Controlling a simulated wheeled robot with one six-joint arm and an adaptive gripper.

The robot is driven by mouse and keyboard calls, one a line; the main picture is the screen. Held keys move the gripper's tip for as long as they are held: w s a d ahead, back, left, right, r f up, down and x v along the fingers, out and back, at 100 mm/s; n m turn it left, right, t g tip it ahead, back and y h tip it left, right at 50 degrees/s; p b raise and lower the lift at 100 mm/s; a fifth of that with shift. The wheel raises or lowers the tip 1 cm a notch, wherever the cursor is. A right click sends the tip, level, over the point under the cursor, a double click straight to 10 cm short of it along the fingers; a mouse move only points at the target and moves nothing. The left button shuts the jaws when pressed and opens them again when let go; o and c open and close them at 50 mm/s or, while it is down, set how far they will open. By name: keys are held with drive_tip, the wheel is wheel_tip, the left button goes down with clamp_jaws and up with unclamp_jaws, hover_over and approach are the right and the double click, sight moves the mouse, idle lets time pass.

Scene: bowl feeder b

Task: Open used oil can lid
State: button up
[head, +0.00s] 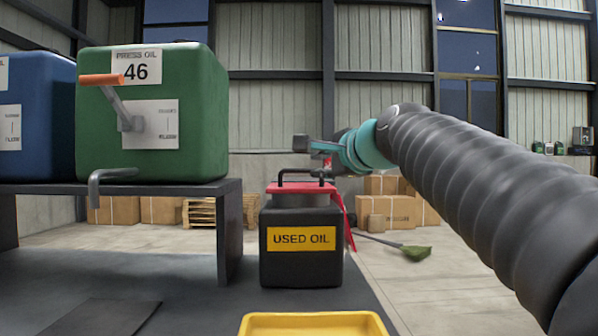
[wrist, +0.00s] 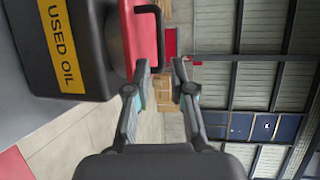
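The can (wrist: 90,80), lid (wrist: 126,35) and handle (wrist: 161,30) appear sideways in the wrist view. My gripper (head: 312,150) is just above the handle's right part in the head view. In the wrist view my gripper (wrist: 161,67) is open, with a gap between its fingers. The handle's near end shows at that gap; I cannot tell whether they touch.
A green press oil tank (head: 195,120) with an orange-handled crank and a blue tank (head: 40,110) stand on a dark bench (head: 205,191) at left. A yellow tray (head: 262,319) is in front. Cardboard boxes (head: 400,210) and a green broom (head: 416,253) are behind.

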sight(301, 171)
drive_tip(key=x, duration=1)
drive_tip(key=shift+s+a+p, duration=0.1)
drive_tip(key=shift+p, duration=0.2)
clamp_jaws()
